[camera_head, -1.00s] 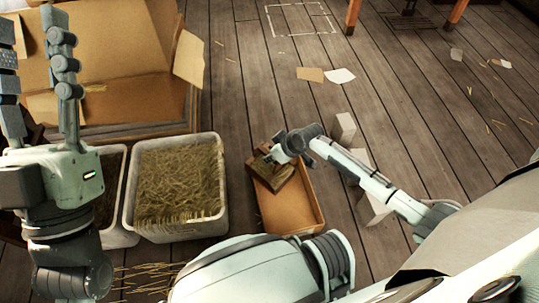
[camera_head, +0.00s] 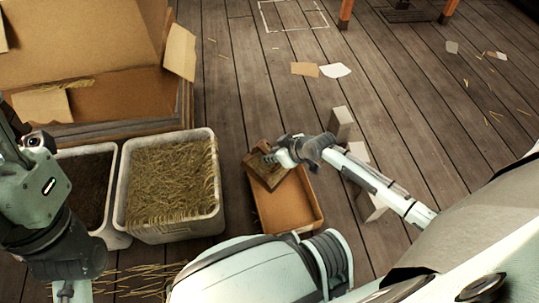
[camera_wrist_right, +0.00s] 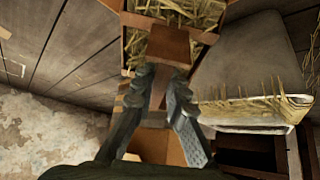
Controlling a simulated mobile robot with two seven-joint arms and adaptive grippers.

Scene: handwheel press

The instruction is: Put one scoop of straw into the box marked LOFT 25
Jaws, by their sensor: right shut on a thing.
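My right gripper (camera_head: 284,153) is shut on the handle of a brown wooden scoop (camera_head: 264,171). It holds the scoop over the far end of a shallow orange-brown box (camera_head: 308,226) on the floor. I cannot read any marking on this box. A pale bin full of straw (camera_head: 173,180) stands left of the box. My left gripper (camera_head: 15,150) is partly cut off at the left edge, and its fingers are unclear.
A second bin with dark contents (camera_head: 85,185) stands left of the straw bin. A big open cardboard carton (camera_head: 110,95) lies behind them. Pale blocks (camera_head: 341,125) stand right of the box. Loose straw (camera_head: 130,280) and papers (camera_head: 335,71) lie on the open floor.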

